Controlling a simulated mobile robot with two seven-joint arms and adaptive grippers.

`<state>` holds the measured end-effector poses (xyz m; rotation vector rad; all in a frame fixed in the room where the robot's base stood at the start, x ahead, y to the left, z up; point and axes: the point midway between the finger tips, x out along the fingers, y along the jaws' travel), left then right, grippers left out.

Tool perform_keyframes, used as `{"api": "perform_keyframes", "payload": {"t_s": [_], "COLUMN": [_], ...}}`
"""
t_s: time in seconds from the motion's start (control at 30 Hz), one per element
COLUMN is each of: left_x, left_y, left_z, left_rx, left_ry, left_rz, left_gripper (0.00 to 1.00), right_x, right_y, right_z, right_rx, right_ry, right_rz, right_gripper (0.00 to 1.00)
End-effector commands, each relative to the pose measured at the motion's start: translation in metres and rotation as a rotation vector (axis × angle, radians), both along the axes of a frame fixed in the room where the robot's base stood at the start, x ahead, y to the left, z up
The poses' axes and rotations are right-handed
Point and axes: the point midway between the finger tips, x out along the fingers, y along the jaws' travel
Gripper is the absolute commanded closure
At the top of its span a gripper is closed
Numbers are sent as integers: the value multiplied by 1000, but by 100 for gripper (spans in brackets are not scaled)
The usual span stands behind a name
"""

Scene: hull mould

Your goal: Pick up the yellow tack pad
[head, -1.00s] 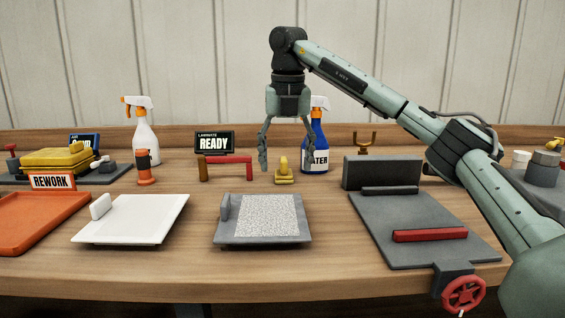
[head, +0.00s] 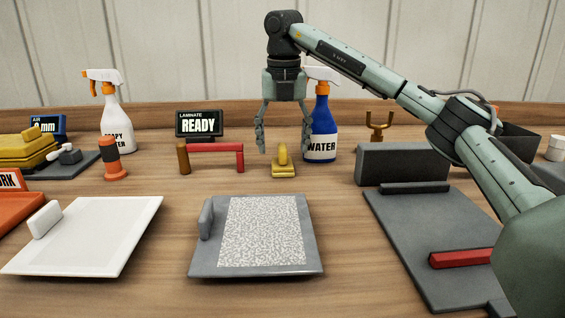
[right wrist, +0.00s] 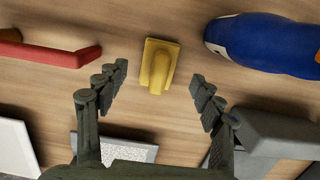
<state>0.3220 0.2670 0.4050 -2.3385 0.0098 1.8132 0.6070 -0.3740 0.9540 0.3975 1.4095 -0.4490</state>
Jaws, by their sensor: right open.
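The yellow tack pad (head: 283,168) stands on the wooden table, a small flat base with a raised loop handle. In the right wrist view the yellow tack pad (right wrist: 158,66) lies ahead of the fingertips, centred between them but beyond their ends. My right gripper (head: 284,146) points down above the pad, its fingers spread wide and empty. In the right wrist view the open right gripper (right wrist: 160,78) shows both fingers, with bare wood between each and the pad. My left gripper is in neither view.
A blue water spray bottle (head: 321,125) stands close right of the pad. A red bar handle (head: 215,150) is to its left. A grey tray with a speckled sheet (head: 202,258) lies in front. A grey block (head: 402,165) stands at right.

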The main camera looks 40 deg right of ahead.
Motion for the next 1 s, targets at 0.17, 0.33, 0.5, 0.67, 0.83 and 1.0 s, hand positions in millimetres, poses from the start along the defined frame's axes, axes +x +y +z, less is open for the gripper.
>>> {"api": "perform_keyframes", "payload": {"t_s": [0.17, 0.33, 0.5, 0.67, 0.83, 1.0], "left_x": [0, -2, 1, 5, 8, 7], "left_y": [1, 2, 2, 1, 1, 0], "left_z": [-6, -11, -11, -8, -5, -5], "left_rx": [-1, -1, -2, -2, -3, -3], "left_ry": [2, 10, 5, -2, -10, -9], "left_rz": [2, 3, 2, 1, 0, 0], "left_gripper": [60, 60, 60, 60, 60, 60], "right_x": [2, 3, 3, 3, 3, 3], "right_y": [-1, -1, -1, -1, -1, -1], "right_z": [-27, -36, -36, -36, -36, -36], "right_rx": [0, 1, 0, 0, 0, 0], "right_ry": [4, 1, 0, 0, 0, 0], "right_rz": [-1, 0, 0, 0, 0, 0], "right_gripper": [33, 33, 33, 53, 74, 87]}}
